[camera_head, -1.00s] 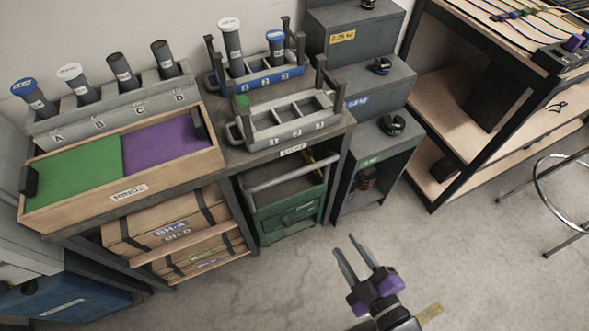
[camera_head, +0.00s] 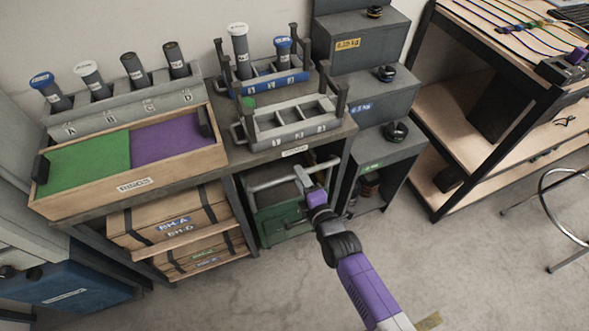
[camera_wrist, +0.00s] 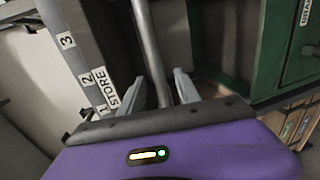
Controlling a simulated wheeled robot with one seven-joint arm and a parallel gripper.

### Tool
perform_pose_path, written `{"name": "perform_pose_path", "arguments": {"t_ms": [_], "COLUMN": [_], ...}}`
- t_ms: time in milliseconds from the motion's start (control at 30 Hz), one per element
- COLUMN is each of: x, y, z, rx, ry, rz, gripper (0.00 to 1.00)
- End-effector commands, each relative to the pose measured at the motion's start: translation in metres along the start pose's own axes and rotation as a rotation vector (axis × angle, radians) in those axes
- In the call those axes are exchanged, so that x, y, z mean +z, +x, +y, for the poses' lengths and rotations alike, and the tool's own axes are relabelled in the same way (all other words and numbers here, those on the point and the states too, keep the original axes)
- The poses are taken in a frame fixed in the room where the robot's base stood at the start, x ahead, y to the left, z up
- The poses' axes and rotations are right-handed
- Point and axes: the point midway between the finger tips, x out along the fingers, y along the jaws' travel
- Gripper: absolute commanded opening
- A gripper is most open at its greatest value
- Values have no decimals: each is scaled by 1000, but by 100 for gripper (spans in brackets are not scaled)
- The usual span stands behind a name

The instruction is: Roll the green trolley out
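The green trolley (camera_head: 283,224) stands under the bench, between the crate shelf and the grey stepped stand. Its grey handle bar (camera_head: 272,183) runs across its top front; my gripper hides the bar's right part. My gripper (camera_head: 302,178) is at the right part of that bar, pointing in under the bench. In the wrist view the bar (camera_wrist: 148,45) runs between the two fingers of my gripper (camera_wrist: 160,92), which stand apart with a gap on each side. Whether they touch the bar cannot be told. The green trolley body (camera_wrist: 222,45) shows at the right there.
The bench edge (camera_head: 292,153) lies just above my gripper, with a grey rack (camera_head: 290,133) on it. Crates (camera_head: 180,218) stand on the left and the grey stepped stand (camera_head: 385,148) on the right. The floor (camera_head: 230,295) in front is clear.

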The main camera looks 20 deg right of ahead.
Motion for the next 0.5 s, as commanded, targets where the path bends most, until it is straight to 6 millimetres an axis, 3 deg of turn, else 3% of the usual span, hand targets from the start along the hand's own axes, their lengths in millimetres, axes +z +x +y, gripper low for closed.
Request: {"name": "perform_pose_path", "arguments": {"t_ms": [200,500], "x": [-1,0], "y": [33,51], "z": [-4,-1], "rx": [2,1], "ry": [2,1], "rz": [1,0], "gripper": [40,40]}}
